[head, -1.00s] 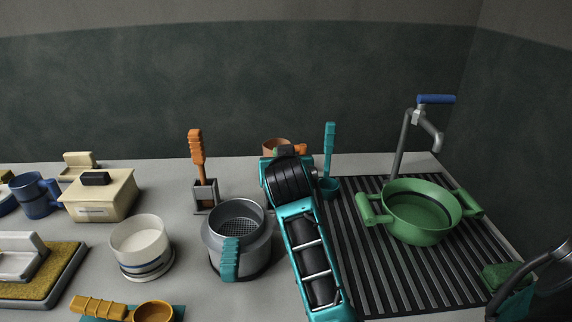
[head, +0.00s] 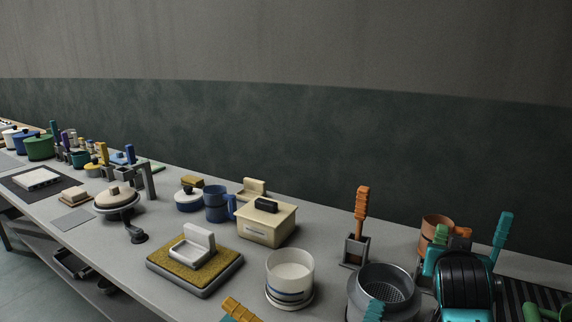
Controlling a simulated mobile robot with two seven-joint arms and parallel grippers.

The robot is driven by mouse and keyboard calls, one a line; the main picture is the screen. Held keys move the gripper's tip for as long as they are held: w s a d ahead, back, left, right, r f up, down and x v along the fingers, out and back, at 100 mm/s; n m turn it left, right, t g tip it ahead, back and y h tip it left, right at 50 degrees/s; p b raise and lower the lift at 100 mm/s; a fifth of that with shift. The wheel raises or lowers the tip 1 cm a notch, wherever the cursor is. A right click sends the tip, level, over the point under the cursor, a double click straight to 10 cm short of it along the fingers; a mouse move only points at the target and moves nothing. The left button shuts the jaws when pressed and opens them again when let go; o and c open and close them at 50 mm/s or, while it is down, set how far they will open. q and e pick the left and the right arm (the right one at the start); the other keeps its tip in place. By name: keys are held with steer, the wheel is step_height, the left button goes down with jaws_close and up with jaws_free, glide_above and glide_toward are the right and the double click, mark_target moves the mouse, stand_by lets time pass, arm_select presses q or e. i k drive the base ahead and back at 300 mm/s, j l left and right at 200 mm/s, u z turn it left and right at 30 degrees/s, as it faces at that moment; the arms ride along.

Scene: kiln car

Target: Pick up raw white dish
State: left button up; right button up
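A white dish (head: 190,250) with a raised back sits on a mustard-coloured pad in a grey tray (head: 200,289) on the long grey table. A white bowl (head: 290,266) with a dark blue band stands to its right. A small pale flat dish (head: 38,178) lies on a dark mat at the far left. I cannot tell for certain which of these is the raw white dish. Neither of my grippers shows clearly in the head view.
A cream box (head: 268,226) and a blue mug (head: 214,204) stand behind the tray. A grey pot (head: 356,300) and a teal-and-black roller device (head: 466,282) crowd the right. Pots stand far left. Table left of the tray has some bare room.

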mark_target(198, 245)
steer(key=k+j, duration=0.7)
